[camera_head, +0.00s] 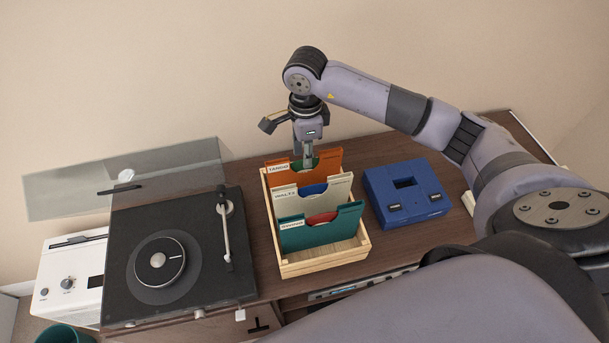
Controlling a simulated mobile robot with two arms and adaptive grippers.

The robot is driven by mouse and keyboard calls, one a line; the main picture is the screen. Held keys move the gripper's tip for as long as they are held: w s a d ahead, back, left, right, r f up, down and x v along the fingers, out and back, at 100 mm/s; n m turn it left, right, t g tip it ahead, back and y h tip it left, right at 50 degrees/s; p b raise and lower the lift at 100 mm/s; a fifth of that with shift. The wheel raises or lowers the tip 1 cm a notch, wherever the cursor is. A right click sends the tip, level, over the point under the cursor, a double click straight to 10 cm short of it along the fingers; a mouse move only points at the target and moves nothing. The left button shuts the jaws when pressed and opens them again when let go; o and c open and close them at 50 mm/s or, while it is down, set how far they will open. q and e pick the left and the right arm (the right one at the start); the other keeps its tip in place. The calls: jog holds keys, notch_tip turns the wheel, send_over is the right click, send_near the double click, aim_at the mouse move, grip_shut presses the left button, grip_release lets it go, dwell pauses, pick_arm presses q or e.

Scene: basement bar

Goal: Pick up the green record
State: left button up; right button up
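The green record (298,165) shows as a small strip at the top opening of the orange sleeve (330,157), the rearmost sleeve in the wooden crate (323,269). My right gripper (308,161) points down from above with its fingertips at the record's upper edge, overlapping it in the picture. The gripper is seen edge-on, so I cannot tell whether its fingers are closed on the record. Most of the record is hidden inside the sleeve. My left gripper is not in view.
A cream sleeve (340,186) with a blue record and a teal sleeve (319,235) with a red record stand in front. A turntable (122,275) with a raised clear lid (75,197) is at left. A blue device (405,190) sits close right of the crate.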

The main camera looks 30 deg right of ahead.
aim_at(304, 173)
jog(key=f, duration=0.1)
jog(key=f+p, duration=0.1)
jog(key=f, duration=0.1)
jog(key=shift+w+f+p, duration=0.25)
jog(key=shift+f+p, duration=0.1)
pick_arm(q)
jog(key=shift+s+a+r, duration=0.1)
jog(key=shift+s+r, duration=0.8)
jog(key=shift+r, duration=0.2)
pick_arm(e)
jog(key=shift+f, duration=0.35)
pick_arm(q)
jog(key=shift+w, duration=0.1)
pick_arm(e)
grip_shut()
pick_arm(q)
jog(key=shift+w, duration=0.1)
